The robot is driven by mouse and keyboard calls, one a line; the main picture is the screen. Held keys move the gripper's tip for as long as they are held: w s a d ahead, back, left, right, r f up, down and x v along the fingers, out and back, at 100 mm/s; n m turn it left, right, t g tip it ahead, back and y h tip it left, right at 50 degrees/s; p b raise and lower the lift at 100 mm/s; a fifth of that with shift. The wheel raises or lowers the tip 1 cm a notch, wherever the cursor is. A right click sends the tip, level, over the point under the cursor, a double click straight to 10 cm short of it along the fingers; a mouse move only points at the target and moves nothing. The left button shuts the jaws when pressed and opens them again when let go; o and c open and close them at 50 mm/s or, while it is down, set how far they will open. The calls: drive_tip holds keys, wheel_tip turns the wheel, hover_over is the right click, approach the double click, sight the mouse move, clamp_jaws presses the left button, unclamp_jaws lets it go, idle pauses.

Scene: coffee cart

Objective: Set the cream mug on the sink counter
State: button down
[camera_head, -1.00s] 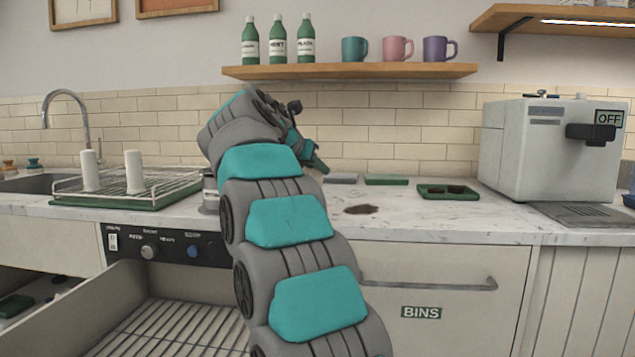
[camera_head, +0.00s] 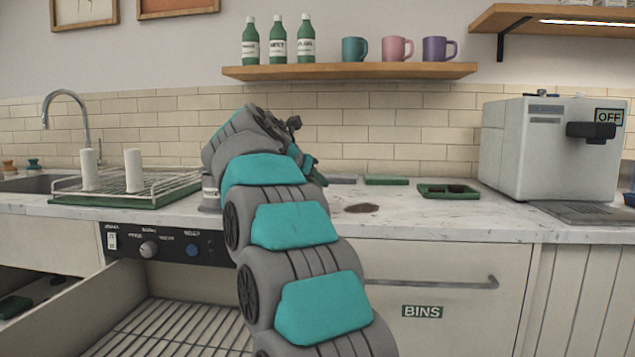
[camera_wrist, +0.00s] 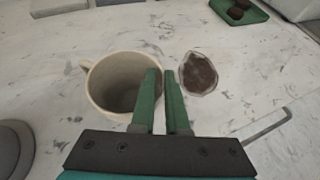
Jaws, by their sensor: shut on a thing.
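The cream mug (camera_wrist: 118,84) shows in the wrist view, upright over the marble counter (camera_wrist: 230,50), with its handle toward the upper left. My gripper (camera_wrist: 161,80) is shut on the mug's right wall, with one green finger inside the rim and the other outside. I cannot tell whether its base touches the counter. In the head view my arm hides the mug, and my gripper (camera_head: 317,178) is only partly visible. The sink (camera_head: 30,184) and its counter (camera_head: 20,203) are at the far left.
A dark brown spill (camera_head: 362,208) lies on the counter, close right of the mug in the wrist view (camera_wrist: 199,73). A dish rack (camera_head: 180,187) with two white upright things stands beside the sink. A green tray (camera_head: 448,192) and coffee machine (camera_head: 550,150) are right. An open drawer (camera_head: 170,325) juts below.

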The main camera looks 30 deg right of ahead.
drive_tip(key=c, duration=0.9)
unclamp_jaws()
drive_tip(key=shift+s+a+r, duration=0.15)
drive_tip(key=shift+r, duration=0.1)
drive_tip(key=p+v, duration=0.1)
drive_tip(key=v, duration=1)
drive_tip(key=shift+s+a, duration=0.1)
drive_tip(key=shift+a, duration=0.1)
